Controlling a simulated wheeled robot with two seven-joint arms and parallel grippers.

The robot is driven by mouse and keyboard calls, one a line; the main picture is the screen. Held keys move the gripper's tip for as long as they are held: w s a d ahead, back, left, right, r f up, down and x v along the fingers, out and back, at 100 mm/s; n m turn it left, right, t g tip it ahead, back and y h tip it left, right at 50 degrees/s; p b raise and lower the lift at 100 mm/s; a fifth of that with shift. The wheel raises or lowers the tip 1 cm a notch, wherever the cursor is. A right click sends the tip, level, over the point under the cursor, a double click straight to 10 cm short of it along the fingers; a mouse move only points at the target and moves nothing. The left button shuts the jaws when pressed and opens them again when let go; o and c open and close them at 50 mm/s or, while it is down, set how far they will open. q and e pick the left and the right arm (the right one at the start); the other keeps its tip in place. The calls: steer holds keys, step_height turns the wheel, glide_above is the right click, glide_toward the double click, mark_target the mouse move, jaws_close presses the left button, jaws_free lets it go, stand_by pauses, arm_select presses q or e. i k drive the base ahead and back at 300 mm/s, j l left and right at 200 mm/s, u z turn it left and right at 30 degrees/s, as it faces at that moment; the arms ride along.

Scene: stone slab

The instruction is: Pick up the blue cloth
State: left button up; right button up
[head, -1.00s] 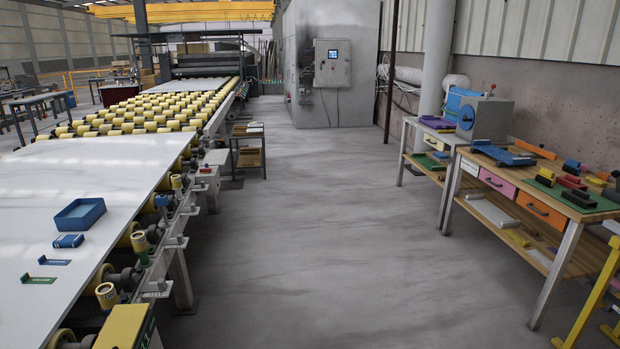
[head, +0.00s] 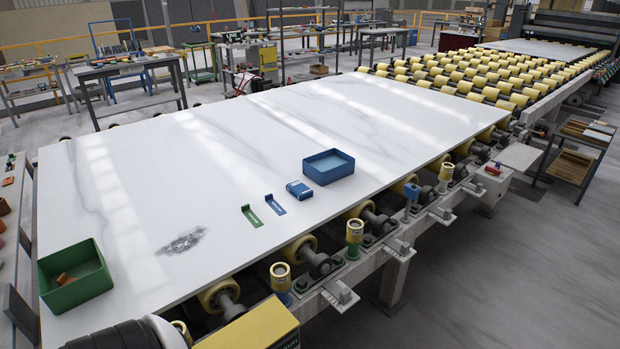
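A small folded blue piece (head: 299,190), which looks like the blue cloth, lies on the white stone slab (head: 240,140). It is just left of an open blue tray (head: 328,168), with a small gap between them. A flat blue bracket-like piece (head: 276,205) and a green one (head: 252,216) lie to its left. Neither of my grippers shows in the head view. A rounded dark and white part at the bottom left edge looks like my own arm.
A green bin (head: 76,277) with small brown pieces stands on the slab's near left corner. Yellow rollers (head: 460,85) and metal posts line the slab's right side. Grey floor is open at the right. Workbenches (head: 130,70) stand behind. A grey smudge (head: 182,242) marks the slab.

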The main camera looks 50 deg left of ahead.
mark_target(298, 189)
steer(key=i+u, duration=0.4)
steer(key=i+l+u, duration=0.1)
steer(key=u, duration=0.35)
steer(key=i+l+u, duration=0.55)
steer(key=u, duration=0.3)
steer(key=i+l, duration=0.05)
steer(key=i, duration=0.05)
